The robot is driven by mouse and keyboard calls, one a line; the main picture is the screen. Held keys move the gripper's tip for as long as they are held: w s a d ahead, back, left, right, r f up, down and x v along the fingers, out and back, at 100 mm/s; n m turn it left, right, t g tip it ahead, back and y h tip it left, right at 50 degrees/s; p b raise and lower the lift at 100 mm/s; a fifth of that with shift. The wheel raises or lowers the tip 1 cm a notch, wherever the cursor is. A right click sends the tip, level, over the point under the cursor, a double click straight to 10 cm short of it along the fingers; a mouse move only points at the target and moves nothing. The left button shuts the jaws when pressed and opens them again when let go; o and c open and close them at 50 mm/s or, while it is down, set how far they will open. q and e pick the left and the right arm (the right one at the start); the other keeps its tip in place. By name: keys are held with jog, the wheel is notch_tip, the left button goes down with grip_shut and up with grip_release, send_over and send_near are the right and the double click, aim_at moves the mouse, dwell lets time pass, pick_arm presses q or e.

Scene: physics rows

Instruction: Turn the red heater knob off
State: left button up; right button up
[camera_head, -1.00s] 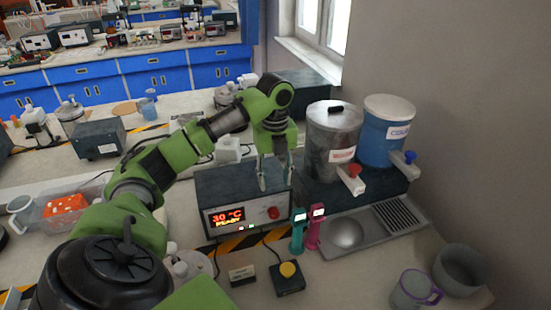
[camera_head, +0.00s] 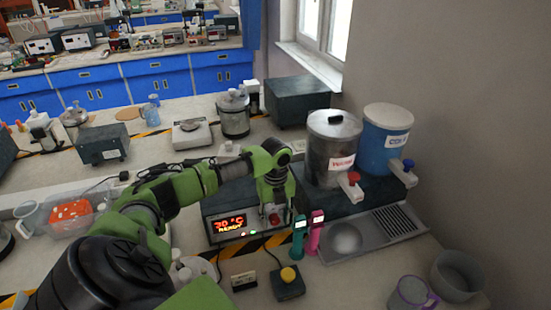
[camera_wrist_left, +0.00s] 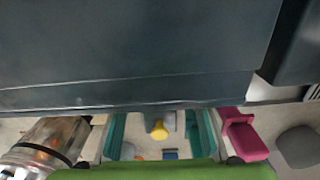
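The grey heater box (camera_head: 225,205) stands on the bench with a lit orange-red display (camera_head: 230,224) reading about 30 °C. Its red knob (camera_head: 275,219) is on the right of the front face. My left gripper (camera_head: 273,208) hangs pointing down over the front right of the box, its fingertips close at the knob; contact is unclear. In the left wrist view the two teal fingers (camera_wrist_left: 161,135) are spread apart. The dark heater surface (camera_wrist_left: 140,50) fills the upper part there, and the knob does not show. My right gripper is not in view.
A teal handheld device (camera_head: 298,238) and a pink one (camera_head: 315,232) stand just right of the knob. A box with a yellow button (camera_head: 288,280) lies in front. A steel pot (camera_head: 330,150) and a blue container (camera_head: 383,140) stand behind right.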

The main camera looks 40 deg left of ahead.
pick_arm(q)
jog(key=shift+c, duration=0.5)
jog(key=c, duration=1)
jog(key=shift+c, duration=0.2)
jog(key=shift+s, duration=0.1)
